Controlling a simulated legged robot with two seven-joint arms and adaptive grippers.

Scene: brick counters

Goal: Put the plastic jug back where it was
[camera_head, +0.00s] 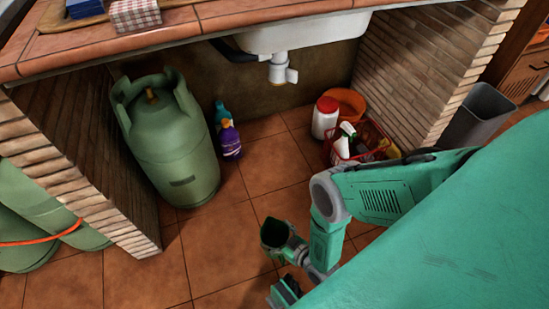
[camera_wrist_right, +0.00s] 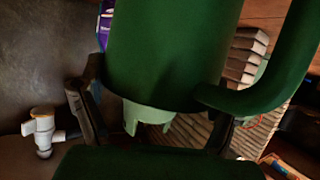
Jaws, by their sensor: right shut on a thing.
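The plastic jug is dark green with a side handle. In the head view the jug (camera_head: 276,236) is small, its open top showing, above the floor tiles in the lower middle. In the right wrist view the jug (camera_wrist_right: 170,55) fills the upper middle, with its handle at the right. My right gripper (camera_head: 292,250) is shut on the jug; its dark fingers show on both sides of it in the wrist view (camera_wrist_right: 155,112). The jug's far side is hidden there.
A large green gas cylinder (camera_head: 171,140) stands under the counter at the left, beside purple and teal bottles (camera_head: 229,140). A red basket (camera_head: 364,158) of cleaning bottles and a white tub (camera_head: 325,117) stand at the right. A sink drain (camera_head: 281,72) hangs above. The middle floor is free.

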